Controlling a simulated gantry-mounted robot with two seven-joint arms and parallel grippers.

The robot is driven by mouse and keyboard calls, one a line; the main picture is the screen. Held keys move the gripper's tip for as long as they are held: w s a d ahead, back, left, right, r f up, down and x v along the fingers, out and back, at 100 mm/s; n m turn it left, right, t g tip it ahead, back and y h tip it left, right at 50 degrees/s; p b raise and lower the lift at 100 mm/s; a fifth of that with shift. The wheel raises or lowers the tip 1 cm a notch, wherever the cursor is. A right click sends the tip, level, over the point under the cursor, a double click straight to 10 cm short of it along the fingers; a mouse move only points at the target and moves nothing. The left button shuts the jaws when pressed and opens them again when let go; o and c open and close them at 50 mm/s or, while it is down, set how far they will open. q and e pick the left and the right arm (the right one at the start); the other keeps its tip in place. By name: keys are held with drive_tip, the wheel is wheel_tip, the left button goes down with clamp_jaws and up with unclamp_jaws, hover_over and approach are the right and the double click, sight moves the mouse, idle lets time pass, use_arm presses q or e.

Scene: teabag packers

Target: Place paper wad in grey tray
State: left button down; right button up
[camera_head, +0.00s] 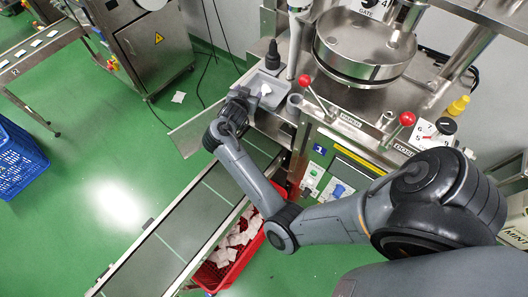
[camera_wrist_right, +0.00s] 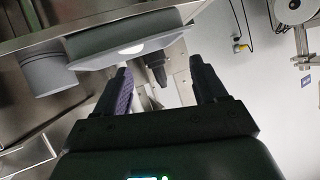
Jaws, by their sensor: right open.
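A small grey tray (camera_head: 278,98) sits on the steel machine ledge in the upper middle of the head view, and it also shows in the right wrist view (camera_wrist_right: 95,47). A white paper wad (camera_head: 265,88) appears to lie inside the tray; in the right wrist view a white patch (camera_wrist_right: 130,48) shows at the tray. My right gripper (camera_head: 243,93) is just left of the tray. In the wrist view the right gripper's (camera_wrist_right: 160,84) two fingers are apart, with nothing held between them. My left gripper is not in view.
A dark bottle (camera_head: 273,56) stands behind the tray, and a grey cup (camera_head: 293,108) is beside it. Red-knobbed levers (camera_head: 407,119) stand to the right.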

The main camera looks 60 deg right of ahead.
drive_tip(key=s+a+f+n+t+y, duration=0.2)
drive_tip(key=a+n+y, duration=0.25)
drive_tip(key=a, duration=0.25)
drive_tip(key=s+a+f+n+t+y, duration=0.1)
drive_tip(key=s+a+n+t+y, duration=0.25)
drive_tip(key=a+n, duration=0.35)
drive_tip(key=s+a+f+n+g+y, duration=0.1)
drive_tip(key=s+a+n+g+y, duration=0.1)
drive_tip(key=s+a, duration=0.5)
drive_tip(key=s+a+f+n+g+y, duration=0.2)
drive_tip(key=s+a+n+g, duration=0.2)
drive_tip(key=s+a, duration=0.4)
drive_tip(key=s, duration=0.4)
drive_tip(key=shift+f+n, duration=0.15)
drive_tip(key=shift+n, duration=0.2)
